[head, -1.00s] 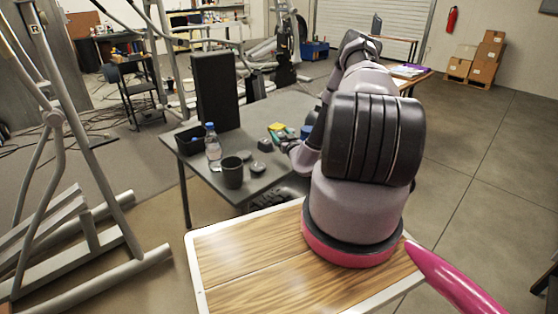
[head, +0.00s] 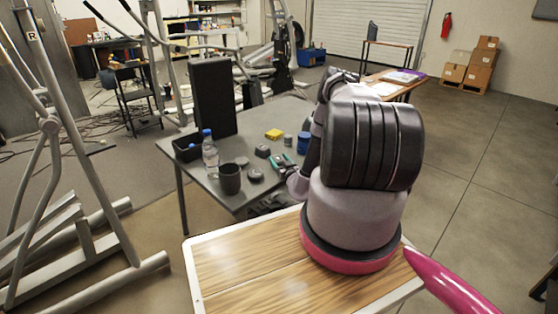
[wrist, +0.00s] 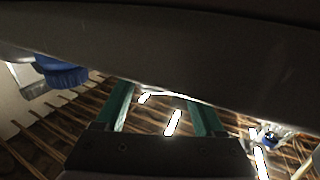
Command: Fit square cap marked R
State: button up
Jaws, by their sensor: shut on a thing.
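My gripper (head: 281,164) has green fingers and is low over the near right part of the grey table. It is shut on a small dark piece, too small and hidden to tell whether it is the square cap. In the wrist view the green fingers of my gripper (wrist: 162,108) stand apart, and a broad dark surface (wrist: 190,50) hides their tips. A dark squarish block (head: 262,151) rests on the table just left of the fingers. The R label (head: 32,37) is on an upright grey post of the elliptical frame (head: 80,160) at the left.
Floor shows between table and elliptical frame.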

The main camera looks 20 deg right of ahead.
jog(key=o, duration=1.3)
jog(key=shift+f, duration=0.1)
jog(key=shift+o, duration=0.8)
